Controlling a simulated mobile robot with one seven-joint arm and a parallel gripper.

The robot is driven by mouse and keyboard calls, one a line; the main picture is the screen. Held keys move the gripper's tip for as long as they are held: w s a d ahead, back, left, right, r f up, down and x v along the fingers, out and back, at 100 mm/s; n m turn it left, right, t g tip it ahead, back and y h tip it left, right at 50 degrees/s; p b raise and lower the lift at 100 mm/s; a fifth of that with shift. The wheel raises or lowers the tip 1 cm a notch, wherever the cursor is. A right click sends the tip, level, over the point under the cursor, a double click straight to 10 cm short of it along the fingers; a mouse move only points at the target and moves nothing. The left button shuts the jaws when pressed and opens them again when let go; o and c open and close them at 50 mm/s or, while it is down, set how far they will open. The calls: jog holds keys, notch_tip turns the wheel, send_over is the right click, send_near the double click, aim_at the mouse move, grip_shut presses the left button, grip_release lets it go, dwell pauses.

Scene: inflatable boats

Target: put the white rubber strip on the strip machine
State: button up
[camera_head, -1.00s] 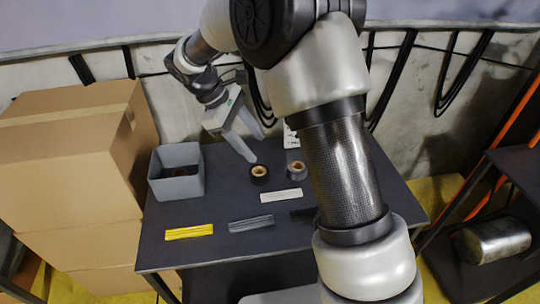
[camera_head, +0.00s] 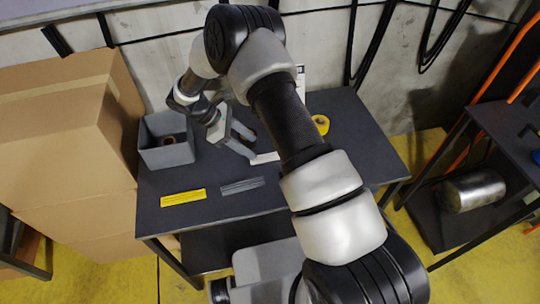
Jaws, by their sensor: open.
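The white rubber strip (camera_head: 265,158) lies on the dark table, partly hidden by my gripper and arm. My gripper (camera_head: 252,146) is open and points down and to the right, its fingertips close to the strip's left end. I cannot tell whether the fingers touch the strip or are around it. I cannot make out the strip machine for certain; my arm covers the table's middle and back.
A yellow strip (camera_head: 183,198) and a grey strip (camera_head: 242,186) lie at the front of the table (camera_head: 225,207). A grey bin (camera_head: 167,154) stands at the left, beside stacked cardboard boxes (camera_head: 70,130). A yellow roll (camera_head: 320,124) is right of my arm.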

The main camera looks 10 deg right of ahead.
aim_at(264, 156)
jog(key=x, duration=0.2)
jog(key=shift+d+f, duration=0.2)
jog(key=shift+w+d+p+x, duration=0.15)
jog(key=shift+p+x, duration=0.15)
jog(key=shift+x, duration=1)
jog(key=shift+w+d+p+x, duration=0.15)
jog(key=shift+p+x, duration=0.1)
jog(key=shift+x, duration=1)
jog(key=shift+r, duration=0.15)
grip_shut()
jog(key=shift+r, duration=0.1)
